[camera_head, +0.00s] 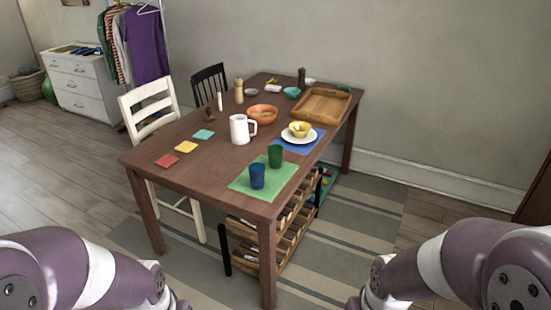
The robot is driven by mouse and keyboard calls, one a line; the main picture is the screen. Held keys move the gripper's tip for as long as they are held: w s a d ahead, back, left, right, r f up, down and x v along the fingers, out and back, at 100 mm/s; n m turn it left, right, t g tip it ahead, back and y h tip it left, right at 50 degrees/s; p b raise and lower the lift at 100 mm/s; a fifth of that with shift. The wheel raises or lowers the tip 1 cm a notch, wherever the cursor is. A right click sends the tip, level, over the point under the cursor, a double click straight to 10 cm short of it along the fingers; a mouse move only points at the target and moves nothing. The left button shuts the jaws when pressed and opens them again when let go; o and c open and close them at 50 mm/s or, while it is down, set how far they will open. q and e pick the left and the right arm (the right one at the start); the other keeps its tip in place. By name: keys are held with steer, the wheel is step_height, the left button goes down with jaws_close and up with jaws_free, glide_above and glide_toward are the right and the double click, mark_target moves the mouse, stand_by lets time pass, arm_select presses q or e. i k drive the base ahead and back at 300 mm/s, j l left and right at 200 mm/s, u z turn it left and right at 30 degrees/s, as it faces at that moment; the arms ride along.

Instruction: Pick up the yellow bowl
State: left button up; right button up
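The yellow bowl (300,128) sits on a white plate (288,137) near the right side of the wooden table (220,180). The plate rests on a blue placemat (309,146). My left arm comes in at the lower left and my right arm at the lower right. Both are well short of the table, and neither gripper shows in the frame.
Two cups, one blue (257,176) and one green (275,156), stand on a green mat (243,186) at the near end. A white pitcher (239,130), orange bowl (262,114) and wooden tray (321,106) surround the plate.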

mark_target(298, 129)
steer(key=i+l+u, duration=0.15)
steer(key=i+l, duration=0.8)
steer(key=i, duration=0.2)
steer(key=i+l+u, duration=0.1)
steer(key=i+l, duration=0.95)
steer(key=i+l+u, duration=0.15)
steer(key=i+l, duration=0.9)
steer(key=l, duration=0.15)
